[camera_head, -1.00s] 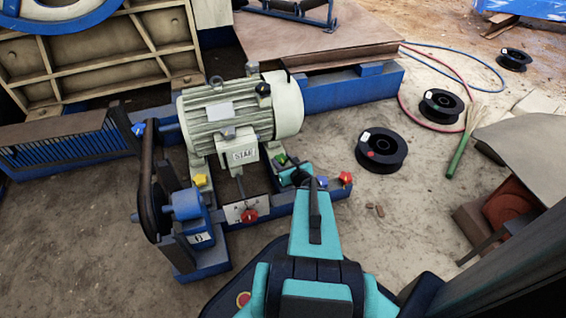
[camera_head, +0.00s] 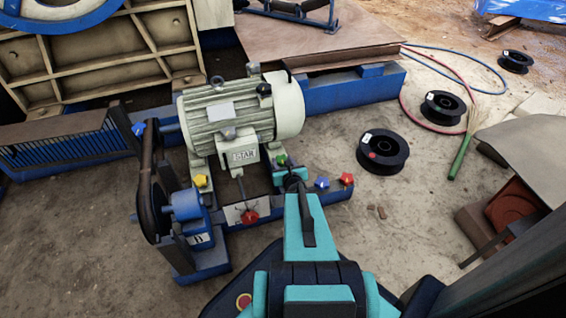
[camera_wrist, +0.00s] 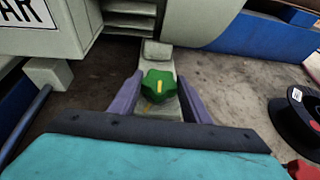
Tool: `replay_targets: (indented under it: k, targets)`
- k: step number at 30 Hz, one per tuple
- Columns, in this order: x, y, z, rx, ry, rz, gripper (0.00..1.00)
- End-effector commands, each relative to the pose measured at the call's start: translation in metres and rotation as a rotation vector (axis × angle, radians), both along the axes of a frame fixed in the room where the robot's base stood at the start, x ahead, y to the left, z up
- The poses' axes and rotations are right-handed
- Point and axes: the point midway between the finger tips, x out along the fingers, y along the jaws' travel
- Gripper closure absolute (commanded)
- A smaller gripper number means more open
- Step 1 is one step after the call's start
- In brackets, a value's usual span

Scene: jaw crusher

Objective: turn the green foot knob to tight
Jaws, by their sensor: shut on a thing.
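The green foot knob (camera_head: 281,159) sits on the motor's right-hand foot, at the front edge of the pale motor (camera_head: 240,110). It shows more closely in the wrist view (camera_wrist: 150,87), with a yellow stripe on its top. A second yellow mark shows on the foot just below it. My gripper (camera_head: 289,172) reaches the knob from the front. In the wrist view its two purple fingers (camera_wrist: 158,92) stand to the left and right of the knob and are shut on it. The fingertip contacts are partly hidden.
A red knob (camera_head: 249,217), a yellow knob (camera_head: 200,181), a blue knob (camera_head: 321,183) and another red knob (camera_head: 346,179) stand around the motor base. A belt drive (camera_head: 152,190) is at left. Black spools (camera_head: 383,152) lie on open ground at right.

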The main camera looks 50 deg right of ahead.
Motion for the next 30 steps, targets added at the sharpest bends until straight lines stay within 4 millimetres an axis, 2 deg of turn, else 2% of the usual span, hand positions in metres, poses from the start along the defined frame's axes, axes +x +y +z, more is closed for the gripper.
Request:
replay_targets:
  k: [21,22,24,30]
  targets:
    - [0.0006,0.0013,-0.0002,-0.001,0.001,-0.021,0.79]
    - [0.0005,0.0012,-0.0002,-0.001,0.001,-0.021,0.52]
    - [0.0006,0.001,-0.0002,-0.001,0.001,-0.021,0.4]
    - [0.0006,0.0007,0.0001,-0.001,0.0,-0.022,0.38]
